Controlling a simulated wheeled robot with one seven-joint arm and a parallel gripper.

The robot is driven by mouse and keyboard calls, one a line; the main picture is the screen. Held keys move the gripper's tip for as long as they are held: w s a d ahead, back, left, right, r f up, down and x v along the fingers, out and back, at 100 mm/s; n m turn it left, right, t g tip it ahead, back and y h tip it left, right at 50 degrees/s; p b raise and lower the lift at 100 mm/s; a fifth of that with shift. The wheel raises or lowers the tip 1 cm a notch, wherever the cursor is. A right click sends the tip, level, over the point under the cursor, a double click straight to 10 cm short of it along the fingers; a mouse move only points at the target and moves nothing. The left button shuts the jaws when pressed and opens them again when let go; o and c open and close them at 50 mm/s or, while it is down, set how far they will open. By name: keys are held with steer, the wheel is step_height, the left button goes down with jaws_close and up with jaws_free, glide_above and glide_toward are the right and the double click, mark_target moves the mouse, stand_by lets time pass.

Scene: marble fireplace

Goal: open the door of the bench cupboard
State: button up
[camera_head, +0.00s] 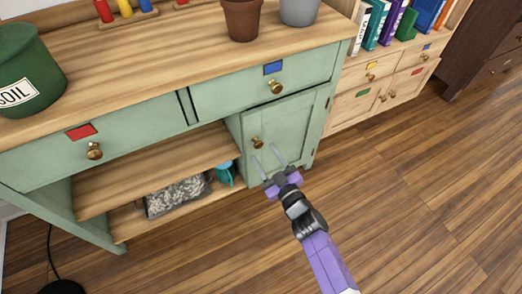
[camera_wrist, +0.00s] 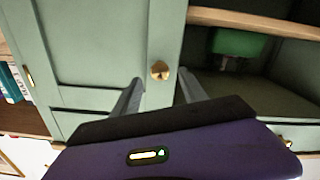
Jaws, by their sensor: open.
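The green bench cupboard door (camera_head: 288,122) is at the right end of the bench and looks shut. Its round brass knob (camera_head: 257,142) sits near the door's left edge. My gripper (camera_head: 264,152) is open and empty, with its two fingers pointing at the door just below the knob in the head view. In the wrist view the knob (camera_wrist: 160,71) shows between the fingertips of my gripper (camera_wrist: 159,78), with the door panel (camera_wrist: 95,45) to the left. I cannot tell whether the fingers reach around the knob; no contact shows.
Drawers with a red label (camera_head: 80,132) and a blue label (camera_head: 273,68) sit above. Open shelves left of the door hold a grey tray (camera_head: 178,196) and a teal item (camera_head: 225,173). A wooden bookcase (camera_head: 350,106) stands close at right. The floor in front is clear.

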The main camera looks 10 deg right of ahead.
mark_target(259, 146)
steer(key=shift+b+x, duration=0.4)
steer(key=shift+x, duration=1.35)
jaws_close()
